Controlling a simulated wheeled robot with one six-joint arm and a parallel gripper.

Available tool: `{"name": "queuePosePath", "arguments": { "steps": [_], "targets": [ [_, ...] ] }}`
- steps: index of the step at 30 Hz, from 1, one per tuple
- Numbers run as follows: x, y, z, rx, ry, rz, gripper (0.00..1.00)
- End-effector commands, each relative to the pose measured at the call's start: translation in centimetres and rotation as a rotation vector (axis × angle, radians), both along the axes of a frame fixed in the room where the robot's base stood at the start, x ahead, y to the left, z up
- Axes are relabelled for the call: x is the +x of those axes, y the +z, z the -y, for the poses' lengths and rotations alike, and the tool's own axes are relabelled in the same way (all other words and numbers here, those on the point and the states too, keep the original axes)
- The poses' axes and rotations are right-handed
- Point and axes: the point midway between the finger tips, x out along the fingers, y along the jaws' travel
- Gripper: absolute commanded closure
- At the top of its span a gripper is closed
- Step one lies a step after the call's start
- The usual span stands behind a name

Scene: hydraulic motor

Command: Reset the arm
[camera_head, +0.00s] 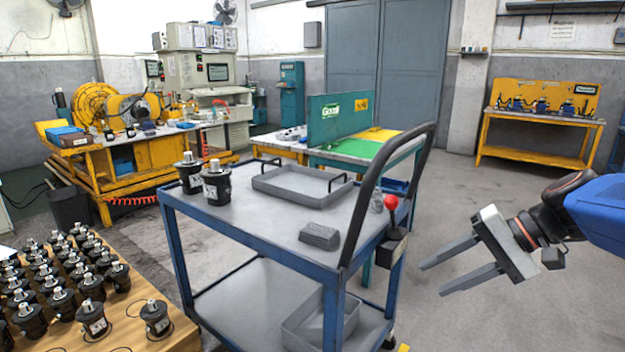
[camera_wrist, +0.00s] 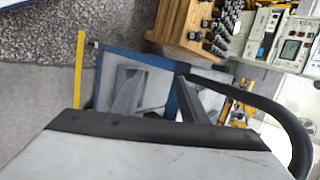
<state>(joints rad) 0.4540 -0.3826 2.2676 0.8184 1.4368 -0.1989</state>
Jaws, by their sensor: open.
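My gripper (camera_head: 455,266) is at the right of the head view, at the end of my blue arm. Its two long grey fingers point left and stand apart, with nothing between them. It hangs in free air to the right of the blue cart (camera_head: 262,247), clear of the cart's black handle. In the wrist view, the fingers (camera_wrist: 158,96) reach toward the cart's blue frame, and the gripper's pale body fills the bottom.
On the cart are two black motors (camera_head: 216,182), a grey tray (camera_head: 301,191) and a grey block (camera_head: 319,236). A red-knobbed lever (camera_head: 391,203) stands at its right edge. Many motors stand on a wooden table (camera_head: 160,337) at lower left. Floor right of the cart is clear.

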Motion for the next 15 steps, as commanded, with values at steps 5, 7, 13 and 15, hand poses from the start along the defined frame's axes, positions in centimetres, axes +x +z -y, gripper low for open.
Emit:
{"name": "queuePosePath", "arguments": {
  "steps": [5,7,13,15],
  "targets": [
    [-4.9,-4.4,-1.0,-0.258,0.074,0.003,0.6],
    [-6.6,-5.8,-0.7,-0.359,0.101,0.02,0.6],
    [-10.0,-9.0,1.2,-0.631,0.175,0.118,0.6],
    [-10.7,-9.6,1.9,-0.709,0.198,0.161,0.6]
  ]
}}
